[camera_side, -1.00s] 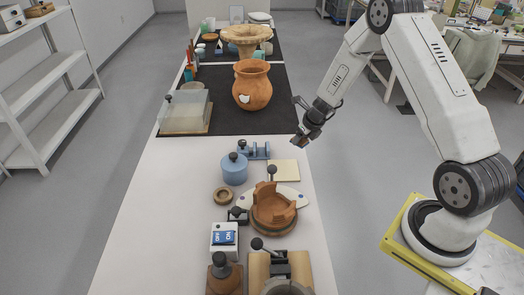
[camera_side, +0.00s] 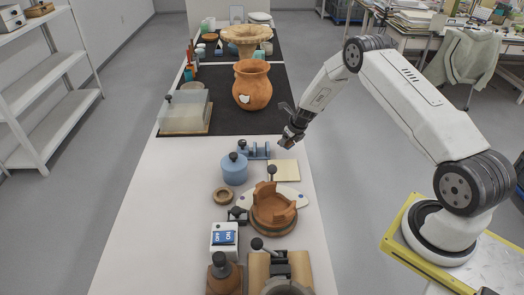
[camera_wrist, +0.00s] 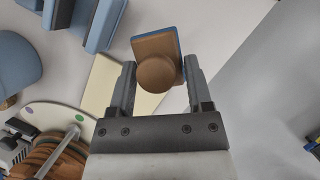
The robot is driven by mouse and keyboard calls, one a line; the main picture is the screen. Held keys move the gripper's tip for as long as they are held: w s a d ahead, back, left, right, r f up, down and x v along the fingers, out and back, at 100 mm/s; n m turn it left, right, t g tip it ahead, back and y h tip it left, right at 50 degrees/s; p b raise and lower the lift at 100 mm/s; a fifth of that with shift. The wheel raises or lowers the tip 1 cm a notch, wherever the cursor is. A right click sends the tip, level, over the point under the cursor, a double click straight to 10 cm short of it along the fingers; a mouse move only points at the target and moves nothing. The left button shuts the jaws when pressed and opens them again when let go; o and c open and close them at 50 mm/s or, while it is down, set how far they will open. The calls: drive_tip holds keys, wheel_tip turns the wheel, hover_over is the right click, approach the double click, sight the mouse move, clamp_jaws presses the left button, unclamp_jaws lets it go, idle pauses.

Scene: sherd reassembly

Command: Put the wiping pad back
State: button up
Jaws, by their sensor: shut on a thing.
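The wiping pad (camera_wrist: 157,45) shows in the wrist view as a brown block with a round brown knob and a blue edge. My gripper (camera_wrist: 160,68) is shut on it, one finger on each side of the knob. In the side view my gripper (camera_side: 291,138) hangs above the right edge of the table, beyond the cream square plate (camera_side: 286,171). The pad is small and dark there, at the fingertips. The cream plate lies flat and also shows below and left of the pad in the wrist view (camera_wrist: 103,82).
A blue fixture (camera_side: 256,151) and a blue lidded pot (camera_side: 234,172) stand left of my gripper. A partly rebuilt brown vessel (camera_side: 273,212) sits nearer the camera. A brown jar (camera_side: 252,86) stands on the dark mat (camera_side: 222,117).

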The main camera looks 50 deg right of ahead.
sight(289, 142)
drive_tip(key=shift+w+f, duration=0.15)
drive_tip(key=shift+f, duration=0.05)
drive_tip(key=shift+d, duration=0.1)
drive_tip(key=shift+w+f, duration=0.2)
drive_tip(key=shift+f, duration=1.55)
drive_tip(key=shift+f, duration=0.15)
drive_tip(key=o, duration=1.2)
drive_tip(key=shift+o, duration=0.2)
drive_tip(key=v, duration=1.2)
